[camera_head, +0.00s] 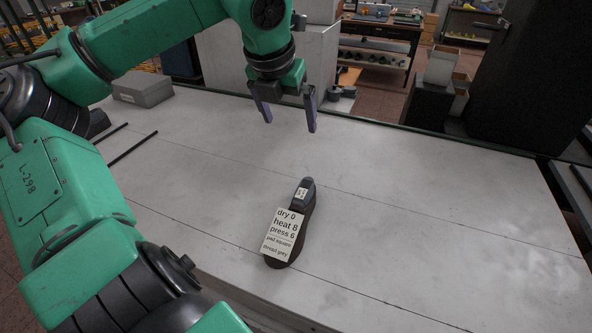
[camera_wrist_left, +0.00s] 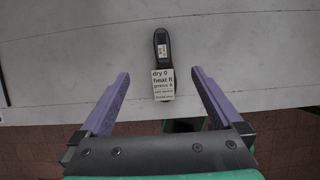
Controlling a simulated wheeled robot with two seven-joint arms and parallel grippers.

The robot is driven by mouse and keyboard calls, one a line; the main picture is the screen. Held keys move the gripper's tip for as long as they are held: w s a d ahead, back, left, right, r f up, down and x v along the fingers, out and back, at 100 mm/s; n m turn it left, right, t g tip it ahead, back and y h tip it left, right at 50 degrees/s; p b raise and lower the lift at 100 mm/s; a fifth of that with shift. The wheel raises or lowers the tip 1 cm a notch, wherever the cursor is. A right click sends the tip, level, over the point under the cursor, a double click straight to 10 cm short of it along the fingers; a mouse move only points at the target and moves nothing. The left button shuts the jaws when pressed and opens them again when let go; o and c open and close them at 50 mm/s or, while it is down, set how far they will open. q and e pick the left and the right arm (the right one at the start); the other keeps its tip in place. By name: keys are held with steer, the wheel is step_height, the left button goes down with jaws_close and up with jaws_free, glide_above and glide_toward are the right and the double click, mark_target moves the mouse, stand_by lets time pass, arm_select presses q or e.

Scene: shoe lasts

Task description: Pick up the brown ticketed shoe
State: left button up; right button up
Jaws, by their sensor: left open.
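The ticketed shoe (camera_head: 304,212) lies alone on the pale table (camera_head: 420,220), dark brown to black. A cream ticket (camera_head: 283,233) with printed lines, among them "dry 0", "heat 8" and "press 6", covers much of its near half. A small white label (camera_head: 301,193) is on its far end. My left gripper (camera_head: 290,122) is open and empty, above the table and beyond the shoe in the head view. In the left wrist view the shoe (camera_wrist_left: 161,50) shows ahead, between the lines of the spread purple fingers (camera_wrist_left: 163,100). My right gripper is not in view.
A grey box (camera_head: 143,90) sits at the table's far left, with two thin dark rods (camera_head: 132,148) near it. The table around the shoe is clear. Beyond the far edge stand a dark cabinet (camera_head: 530,75) and shelves (camera_head: 375,55).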

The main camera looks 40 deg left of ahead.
arm_select(q)
steer(key=b, duration=1.7)
glide_toward(301, 203)
steer(key=a, duration=0.1)
steer(key=p+x, duration=0.1)
steer(key=x, duration=0.5)
steer(key=p+x, duration=0.2)
steer(key=x, duration=0.5)
steer(key=shift+w+a+f, duration=0.1)
steer(key=shift+w+f, duration=0.05)
steer(key=shift+w, duration=0.2)
jaws_close()
